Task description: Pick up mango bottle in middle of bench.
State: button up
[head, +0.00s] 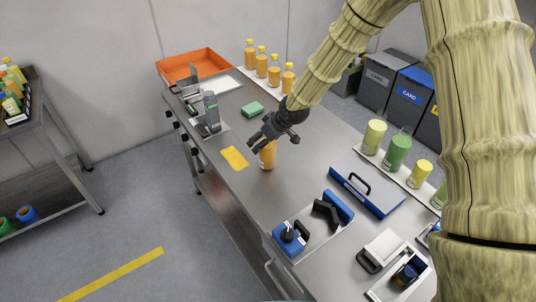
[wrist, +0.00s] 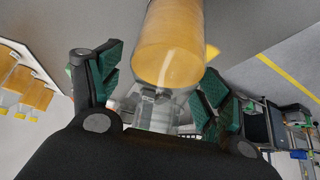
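The mango bottle (head: 267,157), with an orange body, stands upright near the middle of the grey bench. My gripper (head: 264,138) is right above it, and its fingers hide the bottle's top in the head view. In the wrist view the bottle (wrist: 168,50) appears upside down, with its clear upper part between the two green-padded fingers of my gripper (wrist: 158,92). The fingers are spread, with a visible gap on the left side. The right finger is close to the bottle; whether it touches cannot be told.
A yellow cloth (head: 234,157) and a green sponge (head: 252,110) lie nearby. A grey device (head: 211,112) stands at the left edge. Several orange bottles (head: 262,66) line the far end beside an orange crate (head: 196,54).

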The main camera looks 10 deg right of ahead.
grip_shut()
